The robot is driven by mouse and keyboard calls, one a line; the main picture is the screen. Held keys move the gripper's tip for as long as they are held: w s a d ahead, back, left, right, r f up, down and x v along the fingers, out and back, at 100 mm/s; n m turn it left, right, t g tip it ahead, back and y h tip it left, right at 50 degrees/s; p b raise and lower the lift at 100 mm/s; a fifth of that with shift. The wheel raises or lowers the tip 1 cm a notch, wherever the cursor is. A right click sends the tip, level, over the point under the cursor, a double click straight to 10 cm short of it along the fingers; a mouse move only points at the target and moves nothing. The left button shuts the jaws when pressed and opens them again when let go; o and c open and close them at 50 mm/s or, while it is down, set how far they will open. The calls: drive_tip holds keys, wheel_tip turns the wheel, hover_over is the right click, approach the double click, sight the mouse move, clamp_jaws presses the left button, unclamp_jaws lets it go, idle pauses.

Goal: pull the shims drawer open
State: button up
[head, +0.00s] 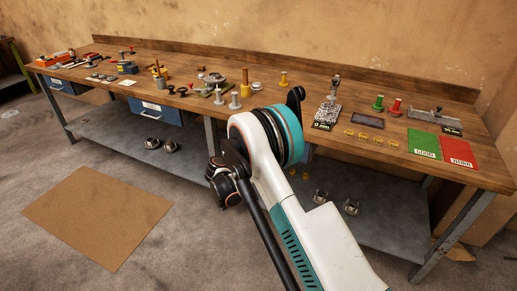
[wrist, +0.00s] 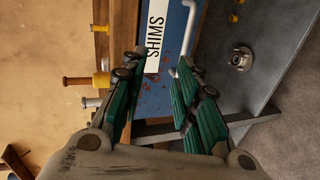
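In the wrist view, the blue shims drawer (wrist: 155,92) shows its front with a white label (wrist: 154,38) reading SHIMS, turned sideways. Its pale bar handle (wrist: 188,32) stands out from the front, beside the label. My gripper (wrist: 158,66) is open, with its green fingers spread in front of the drawer. The near end of the handle lies close to the right finger; I cannot tell whether they touch. Nothing is seen held.
The wooden workbench (head: 300,92) carries tools, pegs, a green mat (head: 422,143) and a red mat (head: 459,150). Another blue drawer (head: 150,112) hangs left of my arm. The lower shelf (head: 195,165) holds metal parts. A brown mat (head: 98,215) lies on open floor.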

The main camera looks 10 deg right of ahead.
wheel_tip(320, 180, down, 5)
drive_tip(key=a, duration=0.2)
drive_tip(key=shift+n+t, duration=0.5)
drive_tip(key=shift+f+b+x, duration=0.15)
drive_tip(key=shift+b+x, duration=0.9)
drive_tip(key=shift+x, duration=2.5)
drive_tip(key=shift+f+b+x, duration=0.15)
drive_tip(key=shift+b+x, duration=0.9)
drive_tip(key=shift+x, duration=2.55)
drive_tip(key=shift+s, duration=0.1)
clamp_jaws()
